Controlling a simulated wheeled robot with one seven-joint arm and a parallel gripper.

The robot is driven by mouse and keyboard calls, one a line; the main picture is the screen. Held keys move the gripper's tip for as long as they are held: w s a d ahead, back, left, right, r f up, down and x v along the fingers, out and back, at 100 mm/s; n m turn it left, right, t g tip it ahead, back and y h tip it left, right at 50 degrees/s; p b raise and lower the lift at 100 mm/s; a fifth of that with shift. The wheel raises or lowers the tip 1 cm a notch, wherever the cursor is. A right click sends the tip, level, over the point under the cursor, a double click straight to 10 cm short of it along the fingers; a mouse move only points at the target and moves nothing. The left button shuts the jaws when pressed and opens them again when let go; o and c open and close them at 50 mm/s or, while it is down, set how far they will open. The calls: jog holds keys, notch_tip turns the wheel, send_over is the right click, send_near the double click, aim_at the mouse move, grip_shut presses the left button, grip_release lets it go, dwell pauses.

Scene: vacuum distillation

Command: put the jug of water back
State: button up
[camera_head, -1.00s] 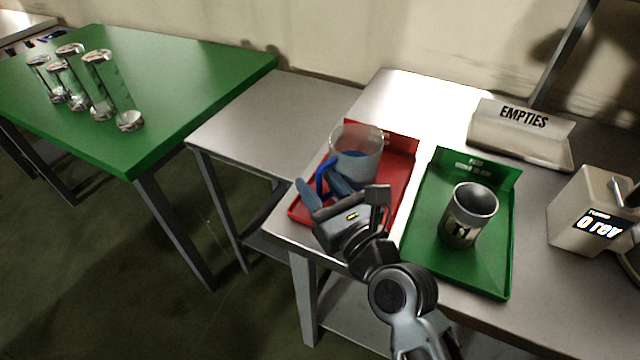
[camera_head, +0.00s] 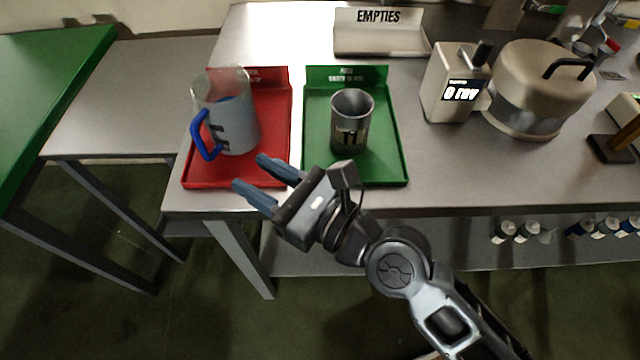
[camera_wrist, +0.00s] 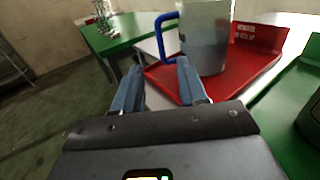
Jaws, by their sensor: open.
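The jug of water (camera_head: 232,122), clear with a blue handle (camera_head: 203,138), stands upright on the red tray (camera_head: 270,158). Its handle faces the front left. My gripper (camera_head: 256,178) is open and empty at the tray's front edge, in front of the jug and apart from it. In the wrist view the jug (camera_wrist: 205,45) stands beyond the two blue fingers (camera_wrist: 158,82), on the red tray (camera_wrist: 262,42), with nothing between the fingers.
A green tray (camera_head: 385,165) holding a dark metal cup (camera_head: 351,125) is right of the red tray. An EMPTIES bin (camera_head: 380,40), a box reading "0 rev" (camera_head: 455,85) and a domed pot (camera_head: 538,90) stand further right. A bare side table (camera_head: 120,100) is at left.

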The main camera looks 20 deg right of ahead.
jog(key=shift+d, duration=0.1)
jog(key=s+d+f+n+h, duration=0.3)
jog(key=s+d+n, duration=0.4)
jog(key=s+d, duration=0.1)
jog(key=s+d+f+n+h, duration=0.2)
jog(key=s+d+n+h, duration=0.2)
jog(key=s+d+n, duration=0.35)
jog(key=s+d+r+n+h, duration=0.1)
jog(key=s+r+n, duration=0.1)
jog(key=s+n, duration=0.5)
jog(key=s+d+r+n+h, duration=0.2)
jog(key=s+r+n, duration=0.1)
jog(key=s+n, duration=0.4)
jog(key=shift+s+r+h, duration=0.2)
jog(key=shift+h, duration=0.1)
